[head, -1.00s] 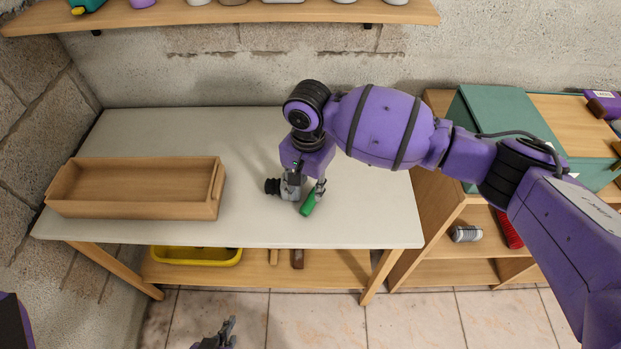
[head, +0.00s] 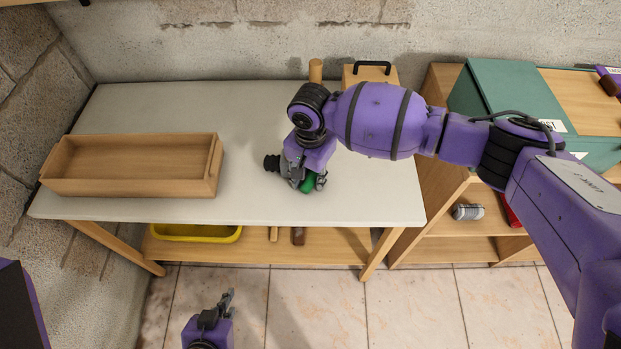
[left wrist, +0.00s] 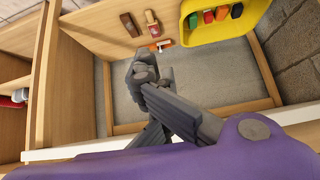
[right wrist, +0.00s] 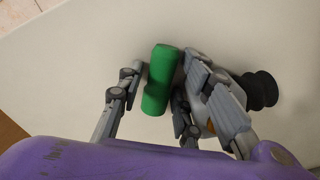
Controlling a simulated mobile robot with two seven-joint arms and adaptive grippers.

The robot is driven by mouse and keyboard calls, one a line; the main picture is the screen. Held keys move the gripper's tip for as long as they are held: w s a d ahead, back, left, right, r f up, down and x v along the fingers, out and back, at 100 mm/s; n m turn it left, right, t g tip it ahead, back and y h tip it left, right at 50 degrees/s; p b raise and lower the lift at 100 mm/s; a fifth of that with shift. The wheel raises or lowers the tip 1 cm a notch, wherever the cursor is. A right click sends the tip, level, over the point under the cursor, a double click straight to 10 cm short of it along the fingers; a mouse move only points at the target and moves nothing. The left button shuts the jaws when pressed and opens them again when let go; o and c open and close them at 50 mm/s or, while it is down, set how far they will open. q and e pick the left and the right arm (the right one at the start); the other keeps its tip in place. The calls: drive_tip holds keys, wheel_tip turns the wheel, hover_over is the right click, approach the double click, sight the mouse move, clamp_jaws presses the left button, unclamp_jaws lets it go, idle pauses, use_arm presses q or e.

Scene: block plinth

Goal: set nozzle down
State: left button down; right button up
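A green cylinder (head: 308,184) lies on the white table (head: 243,204). Close to its left is a grey piece with a black knob end (head: 272,163). I cannot tell which of the two is the nozzle, or whether they touch. My right gripper (head: 308,183) is low over the table. In the right wrist view the green cylinder (right wrist: 160,80) is between its fingers, with narrow gaps beside it, and the grey piece (right wrist: 262,90) is outside the right finger. My left gripper (head: 226,302) is empty, low in front of the table; its fingers overlap in the left wrist view (left wrist: 142,75).
An open wooden tray (head: 130,190) stands on the table's left. A wooden box with a black handle (head: 370,72) and a wooden post (head: 315,70) are at the back. A yellow bin (head: 195,233) is on the lower shelf. A shelf unit with a green box (head: 520,95) is right.

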clamp_jaws()
drive_tip(key=shift+r, duration=0.15)
